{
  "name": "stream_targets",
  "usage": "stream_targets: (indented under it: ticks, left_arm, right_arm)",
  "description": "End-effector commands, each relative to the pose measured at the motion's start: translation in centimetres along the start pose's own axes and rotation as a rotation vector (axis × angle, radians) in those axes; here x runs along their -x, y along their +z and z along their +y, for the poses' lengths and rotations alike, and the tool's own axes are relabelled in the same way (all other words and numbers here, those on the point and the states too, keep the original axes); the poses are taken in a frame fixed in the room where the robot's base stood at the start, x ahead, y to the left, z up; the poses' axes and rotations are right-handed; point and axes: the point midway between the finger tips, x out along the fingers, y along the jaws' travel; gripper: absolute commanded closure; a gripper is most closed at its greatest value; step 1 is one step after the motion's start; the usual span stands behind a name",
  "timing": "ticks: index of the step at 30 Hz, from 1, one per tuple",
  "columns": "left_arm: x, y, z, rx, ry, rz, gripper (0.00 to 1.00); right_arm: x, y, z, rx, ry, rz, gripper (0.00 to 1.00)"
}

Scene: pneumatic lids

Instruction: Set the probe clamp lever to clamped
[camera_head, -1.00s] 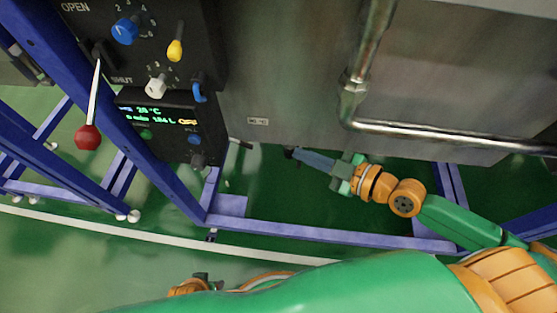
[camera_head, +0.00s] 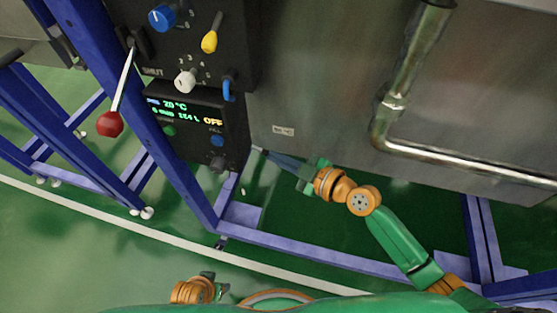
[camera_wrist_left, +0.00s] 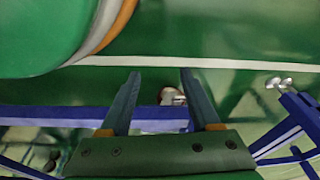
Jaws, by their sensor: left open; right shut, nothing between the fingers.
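No label naming the probe clamp lever can be read, so I cannot tell for sure which lever it is. A long lever with a red ball (camera_head: 110,124) hangs from the panel beside the word SHUT. A yellow-tipped toggle (camera_head: 210,42) and a small blue hooked lever (camera_head: 227,89) are on the same black panel. My right gripper (camera_head: 262,153) is shut and empty, low beside the panel's lower right corner, below the steel tank. My left gripper (camera_wrist_left: 159,85) is open and empty over the floor in the left wrist view; only part of that arm shows in the head view.
The steel tank (camera_head: 320,90) fills the upper right, with a bent pipe (camera_head: 390,115) on its face. The black panel carries a blue knob (camera_head: 162,17), a white knob (camera_head: 185,81) and a display reading OFF.

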Motion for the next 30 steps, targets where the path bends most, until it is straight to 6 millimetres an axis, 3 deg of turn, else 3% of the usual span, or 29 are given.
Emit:
stream_targets:
  ticks: [12,16,25,30]
  left_arm:
    - [0.3,-0.4,0.0,0.001,0.0,0.003,0.37]
    - [1.0,-1.4,0.0,0.003,0.002,0.017,0.37]
    - [7.1,-5.2,0.1,0.005,0.006,0.117,0.37]
    - [10.1,-9.6,0.4,-0.006,0.008,0.33,0.37]
  right_arm:
    - [-0.2,0.2,0.1,0.0,0.002,0.001,1.0]
    - [-0.4,0.7,-0.1,-0.004,0.007,0.01,1.0]
    - [-1.0,1.6,-0.5,-0.025,0.031,0.059,1.0]
    - [-1.1,1.7,-0.5,-0.037,0.04,0.08,1.0]
